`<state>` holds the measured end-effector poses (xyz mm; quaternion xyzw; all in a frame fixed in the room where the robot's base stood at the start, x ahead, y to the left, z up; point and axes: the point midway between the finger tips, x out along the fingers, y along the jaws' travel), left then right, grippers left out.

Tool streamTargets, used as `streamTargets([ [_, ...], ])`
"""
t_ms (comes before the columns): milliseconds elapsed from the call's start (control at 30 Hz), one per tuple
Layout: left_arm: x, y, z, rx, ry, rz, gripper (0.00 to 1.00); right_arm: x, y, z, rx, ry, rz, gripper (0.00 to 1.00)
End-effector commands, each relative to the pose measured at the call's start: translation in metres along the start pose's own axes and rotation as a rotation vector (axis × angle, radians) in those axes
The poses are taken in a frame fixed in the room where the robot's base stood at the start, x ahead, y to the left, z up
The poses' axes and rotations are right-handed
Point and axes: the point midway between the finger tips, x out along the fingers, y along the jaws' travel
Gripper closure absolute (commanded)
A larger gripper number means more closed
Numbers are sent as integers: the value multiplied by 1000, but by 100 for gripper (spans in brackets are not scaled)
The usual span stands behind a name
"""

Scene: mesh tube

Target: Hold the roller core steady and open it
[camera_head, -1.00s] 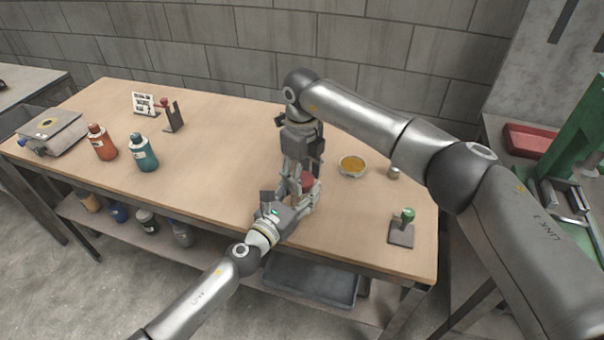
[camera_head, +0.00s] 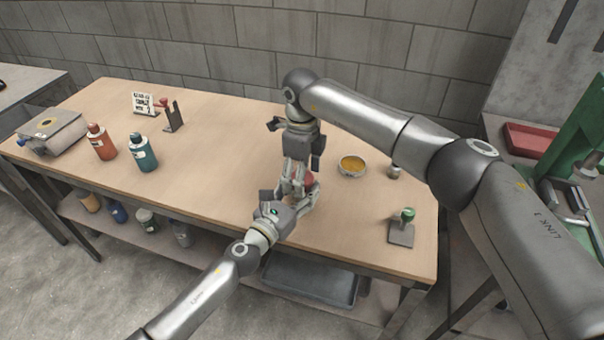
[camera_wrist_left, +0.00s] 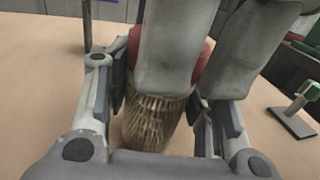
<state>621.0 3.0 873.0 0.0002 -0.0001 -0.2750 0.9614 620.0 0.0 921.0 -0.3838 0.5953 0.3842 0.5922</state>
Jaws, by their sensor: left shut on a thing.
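The roller core shows in the left wrist view as a brass-coloured mesh cylinder (camera_wrist_left: 152,122) with a red part (camera_wrist_left: 203,62) behind and above it. It stands between the fingers of my left gripper (camera_wrist_left: 155,115), which is shut on it low over the table. In the head view only a bit of red (camera_head: 310,179) shows between the grippers. My right gripper (camera_head: 297,180) points down from above at the same spot. Its large grey fingers cover much of the red part in the wrist view. Whether they close on it is hidden.
A bowl of amber contents (camera_head: 352,166), a small metal piece (camera_head: 394,172) and a green-knobbed stand (camera_head: 402,228) are on the right of the table. Red (camera_head: 101,142) and teal (camera_head: 143,152) bottles stand left. The table (camera_head: 220,160) is clear between the bottles and grippers.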

Motion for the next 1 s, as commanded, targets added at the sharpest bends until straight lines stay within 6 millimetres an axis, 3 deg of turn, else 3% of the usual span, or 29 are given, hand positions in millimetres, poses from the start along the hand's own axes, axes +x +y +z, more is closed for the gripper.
streamTargets([
  [167,0,-2,0,-1,0,-3,100,-5,-1,0,2,-2,-2,29],
  [567,0,-2,0,-1,0,-4,100,-47,-1,0,7,-3,-3,30],
  [900,0,-2,0,-1,0,-4,100,-76,-2,0,240,-8,-4,30],
  [1000,0,-2,0,-1,0,-4,100,-76,-2,-1,278,-7,-3,30],
])
